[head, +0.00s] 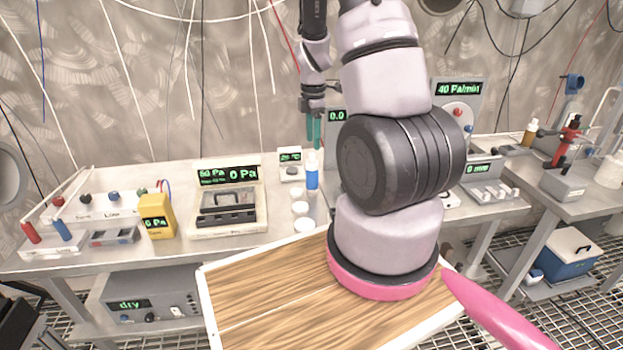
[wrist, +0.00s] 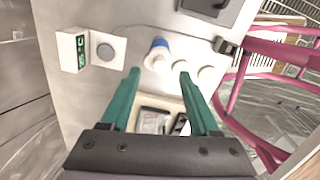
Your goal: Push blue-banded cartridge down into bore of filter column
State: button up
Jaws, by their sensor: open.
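My gripper (head: 313,132) hangs above the bench, just above a small white-topped upright thing with a blue lower part (head: 312,174). In the wrist view my gripper (wrist: 159,75) has its two teal fingers spread apart with nothing between them. A white and blue round thing (wrist: 157,52) stands just beyond the fingertips, apart from them. It may be the blue-banded cartridge or a bottle; I cannot tell which. I cannot make out the filter column or its bore for certain.
White round pieces (head: 299,209) stand in a row beside the blue-and-white thing, and a small display box (head: 290,163) is left of it. An open case with a readout (head: 229,200) and a yellow meter (head: 157,216) stand farther left. A pink frame (wrist: 240,85) shows at right.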

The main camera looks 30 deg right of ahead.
aim_at(312, 154)
notch_tip(312, 154, down, 5)
jog(key=shift+a+f, duration=0.1)
jog(key=shift+a, duration=0.05)
jog(key=shift+c, duration=0.4)
grip_shut()
dwell(1.1)
